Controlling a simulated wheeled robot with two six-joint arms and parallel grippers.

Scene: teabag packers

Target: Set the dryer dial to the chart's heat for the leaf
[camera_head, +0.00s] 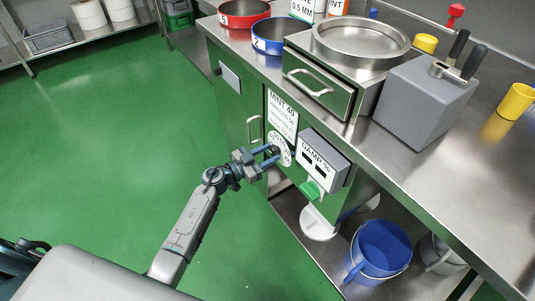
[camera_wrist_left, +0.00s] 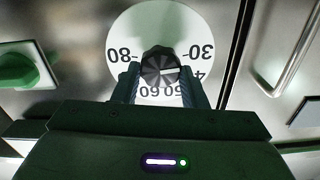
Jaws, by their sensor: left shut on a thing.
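The dryer dial is a dark ribbed knob (camera_wrist_left: 160,68) on a white numbered disc (camera_wrist_left: 135,28), upside down in the left wrist view. The disc (camera_head: 286,157) also shows on the cabinet front in the head view. My left gripper (camera_head: 272,155) is shut on the knob, one finger on each side. A pale line on the knob points right in the wrist view, roughly toward the partly hidden 40. The numbers 80 and 30 are clear; 50 and 60 show beside the fingers. The chart (camera_head: 282,117) above the disc reads MINT 40; its smaller lines are unreadable. My right gripper is out of view.
A grey DAMP % box (camera_head: 325,158) sticks out right of the disc, with a green part (camera_head: 310,190) below it. A drawer handle (camera_head: 308,84) and a door handle (camera_head: 254,129) are nearby. A blue bucket (camera_head: 380,250) stands below. The green floor at left is clear.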

